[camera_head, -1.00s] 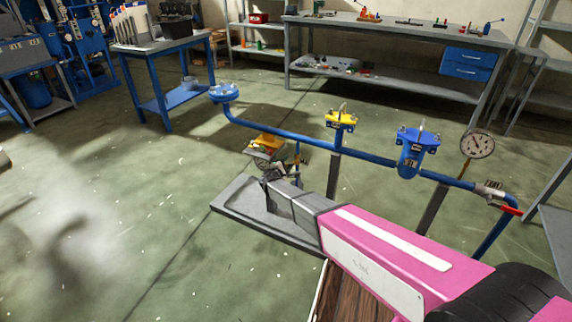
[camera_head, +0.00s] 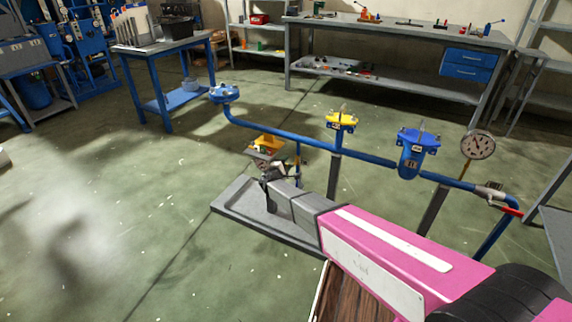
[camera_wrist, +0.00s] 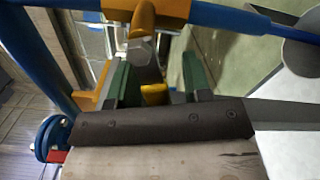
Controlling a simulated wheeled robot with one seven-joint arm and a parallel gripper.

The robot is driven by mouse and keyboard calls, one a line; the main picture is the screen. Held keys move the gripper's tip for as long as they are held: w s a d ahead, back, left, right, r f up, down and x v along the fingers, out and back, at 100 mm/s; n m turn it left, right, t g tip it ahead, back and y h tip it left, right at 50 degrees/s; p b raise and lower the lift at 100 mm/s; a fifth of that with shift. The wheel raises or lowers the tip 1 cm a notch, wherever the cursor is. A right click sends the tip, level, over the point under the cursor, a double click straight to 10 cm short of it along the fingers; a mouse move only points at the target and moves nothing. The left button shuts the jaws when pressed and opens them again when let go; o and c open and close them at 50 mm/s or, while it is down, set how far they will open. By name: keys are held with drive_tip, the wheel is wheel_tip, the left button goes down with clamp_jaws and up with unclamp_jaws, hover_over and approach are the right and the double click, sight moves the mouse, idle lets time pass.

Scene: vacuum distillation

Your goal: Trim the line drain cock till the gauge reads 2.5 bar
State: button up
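The line drain cock appears as a brass body (camera_wrist: 158,12) under the blue pipe in the wrist view, with a silver part (camera_wrist: 143,60) reaching down from it. My gripper (camera_wrist: 158,75) has its two green fingers apart, one on each side of the silver part, with a visible gap at the right finger. It also shows in the head view (camera_head: 268,177), low beside the short blue drop leg (camera_head: 298,155). The round gauge (camera_head: 478,145) stands over the pipe's right end; its dark needle is too small to read.
The blue pipe (camera_head: 270,137) runs from a flange (camera_head: 224,93) to a red-handled valve (camera_head: 510,211). A yellow-topped valve (camera_head: 341,120) and a blue flanged body (camera_head: 417,140) sit on it. The floor at left is clear.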

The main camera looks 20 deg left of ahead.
drive_tip(key=s+a, duration=0.1)
drive_tip(key=s, duration=0.9)
drive_tip(key=shift+s+a, duration=0.3)
drive_tip(key=shift+s, duration=0.05)
